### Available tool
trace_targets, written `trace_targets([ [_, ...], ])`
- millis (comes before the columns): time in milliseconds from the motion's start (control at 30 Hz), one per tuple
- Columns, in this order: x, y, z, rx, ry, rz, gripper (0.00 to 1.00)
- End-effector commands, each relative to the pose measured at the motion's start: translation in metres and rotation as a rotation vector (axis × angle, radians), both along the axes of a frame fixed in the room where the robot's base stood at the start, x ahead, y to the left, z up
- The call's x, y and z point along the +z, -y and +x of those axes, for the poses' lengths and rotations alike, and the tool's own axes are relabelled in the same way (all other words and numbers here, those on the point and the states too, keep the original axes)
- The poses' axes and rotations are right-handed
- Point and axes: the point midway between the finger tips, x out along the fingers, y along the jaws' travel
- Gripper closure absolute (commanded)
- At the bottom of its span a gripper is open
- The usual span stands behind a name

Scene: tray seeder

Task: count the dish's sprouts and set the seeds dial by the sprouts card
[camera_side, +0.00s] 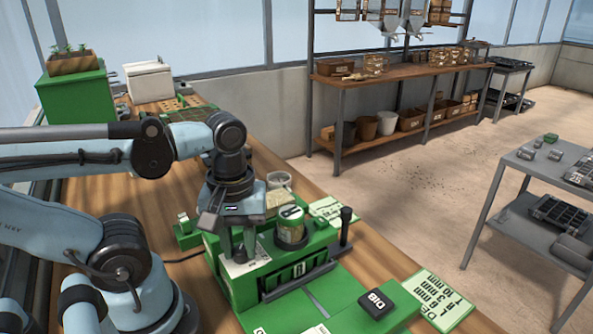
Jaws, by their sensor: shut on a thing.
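The green seeder (238,289) stands on the wooden bench at the lower middle. My gripper (238,250) points down at the left part of its top, shut on a small dark knob there. The knob is mostly hidden by the fingers, and its markings cannot be read. A round canister (290,229) with a green and white label sits on the seeder, right of my gripper. A small round clear dish (279,180) stands behind it; its contents are too small to count. A white and green card (326,207) lies right of the dish; its text is unreadable.
A black-knobbed lever (346,215) rises at the seeder's right. A black block (374,302) sits on a green plate in front. A card with millimetre sizes (439,299) lies at the bench's right edge. A green box with a planter (76,92) stands at the back left.

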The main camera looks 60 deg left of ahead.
Motion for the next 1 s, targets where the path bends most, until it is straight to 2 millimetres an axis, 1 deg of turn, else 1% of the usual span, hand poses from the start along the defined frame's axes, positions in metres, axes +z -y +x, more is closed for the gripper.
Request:
trace_targets([
  [1000,0.0004,-0.0001,0.0002,-0.955,0.0,0.0,1.0],
])
